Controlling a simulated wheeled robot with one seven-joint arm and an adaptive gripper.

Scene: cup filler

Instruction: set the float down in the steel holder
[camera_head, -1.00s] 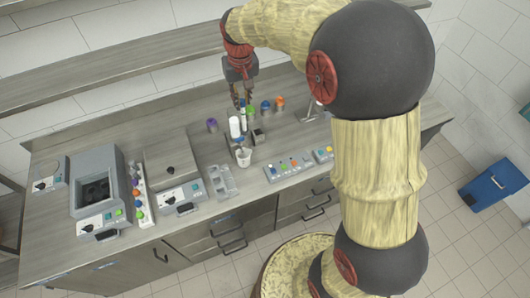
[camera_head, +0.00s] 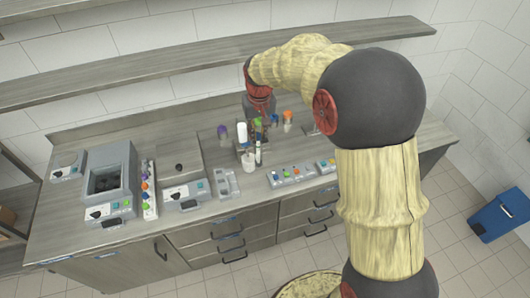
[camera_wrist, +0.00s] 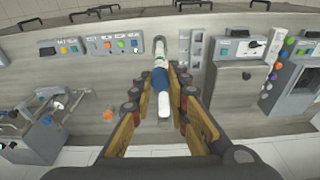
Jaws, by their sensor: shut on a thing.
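My gripper (camera_wrist: 160,76) is shut on the float (camera_wrist: 161,88), a white piece with a blue middle, seen between the two fingers in the wrist view. In the head view my gripper (camera_head: 258,132) is low over the middle of the bench, and the float is hard to make out there. A pale upright piece (camera_wrist: 160,46) stands just beyond the float's far end; I cannot tell whether they touch. It may be the steel holder, but its opening is not clear. A grey compartment tray (camera_head: 226,185) lies beside it on the bench.
A white cylinder (camera_head: 242,131) and a purple-topped vial (camera_head: 222,132) stand left of my gripper. An orange-topped vial (camera_head: 287,121) stands right. Button panels (camera_head: 292,175) line the front edge, and a grey basin machine (camera_head: 107,180) is at left. A shelf (camera_head: 180,62) runs above.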

